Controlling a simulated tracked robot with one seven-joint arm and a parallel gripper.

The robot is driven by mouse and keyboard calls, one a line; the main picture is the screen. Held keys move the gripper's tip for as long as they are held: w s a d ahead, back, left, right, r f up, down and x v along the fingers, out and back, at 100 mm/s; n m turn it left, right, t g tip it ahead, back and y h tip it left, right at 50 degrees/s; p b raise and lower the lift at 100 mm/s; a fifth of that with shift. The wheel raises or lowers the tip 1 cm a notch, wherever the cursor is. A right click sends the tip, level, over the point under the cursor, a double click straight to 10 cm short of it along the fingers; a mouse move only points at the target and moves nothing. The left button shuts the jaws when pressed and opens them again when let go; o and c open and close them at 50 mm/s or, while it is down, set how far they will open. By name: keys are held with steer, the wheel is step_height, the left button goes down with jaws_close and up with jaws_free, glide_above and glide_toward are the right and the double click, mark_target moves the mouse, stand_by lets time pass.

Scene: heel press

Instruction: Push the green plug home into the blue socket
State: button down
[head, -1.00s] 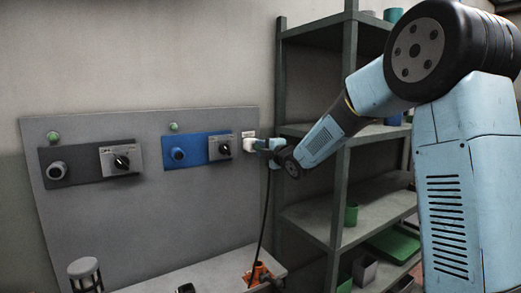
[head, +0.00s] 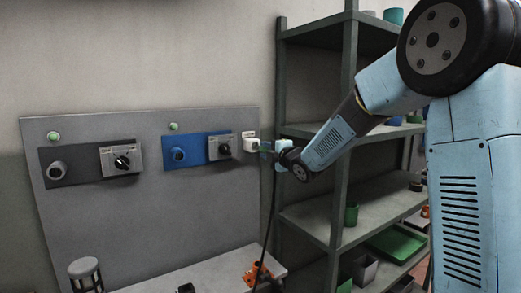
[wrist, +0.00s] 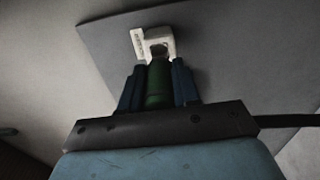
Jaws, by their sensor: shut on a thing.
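The green plug (wrist: 158,85) stands between the two dark fingers of my gripper (wrist: 158,80) in the wrist view. My gripper is shut on it; the plug is small and partly hidden in the head view (head: 266,147). Its tip points at a white holder (wrist: 153,44), which also shows on the board's right edge in the head view (head: 250,142). I cannot tell whether plug and holder touch. The blue socket (head: 178,154) is a round port on the blue panel (head: 192,163), left of my gripper and apart from it. A black cable (head: 270,205) hangs below my gripper.
A grey panel with another round socket (head: 57,170) is at the left of the board (head: 150,210). Black knobs (head: 224,150) stick out beside both sockets. A grey shelf rack (head: 340,225) stands close to my arm. An orange item (head: 255,274) sits on the bench below.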

steer(key=shift+s+d, duration=0.4)
steer(key=shift+s, duration=0.15)
steer(key=shift+s+d, duration=0.15)
steer(key=shift+v, duration=0.85)
steer(key=s+a, duration=0.7)
steer(key=a, duration=0.4)
steer(key=s+a, duration=0.8)
steer(key=a, duration=0.4)
steer(key=shift+s, duration=0.25)
stand_by(1.8)
steer(key=shift+w, duration=0.1)
steer(key=shift+x, duration=2.4)
